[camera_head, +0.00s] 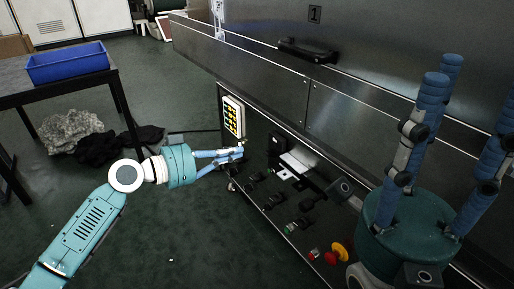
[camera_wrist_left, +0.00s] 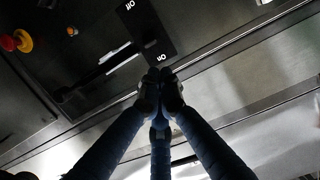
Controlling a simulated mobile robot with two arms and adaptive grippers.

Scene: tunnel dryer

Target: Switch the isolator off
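The isolator is a black plate (camera_wrist_left: 147,30) with white on and off labels in the left wrist view. A dark bar-like handle (camera_wrist_left: 100,72) lies aslant beside the plate. In the head view the isolator is hard to tell apart from the dark panel. My left gripper (camera_head: 240,153) is at the near side of the panel, fingers together and nothing visible between them. In the left wrist view its fingertips (camera_wrist_left: 161,76) appear just below the on label; contact cannot be told. My right gripper (camera_head: 470,95) is at the right, fingers spread, empty and pointing up.
The panel carries several black switches (camera_head: 269,191), a red button (camera_head: 314,254) and a red-and-yellow stop knob (camera_head: 337,252). A yellow-marked keypad box (camera_head: 233,115) stands above my left gripper. A blue crate (camera_head: 67,64) is on a table at left. Grey cloth (camera_head: 68,131) lies on the floor.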

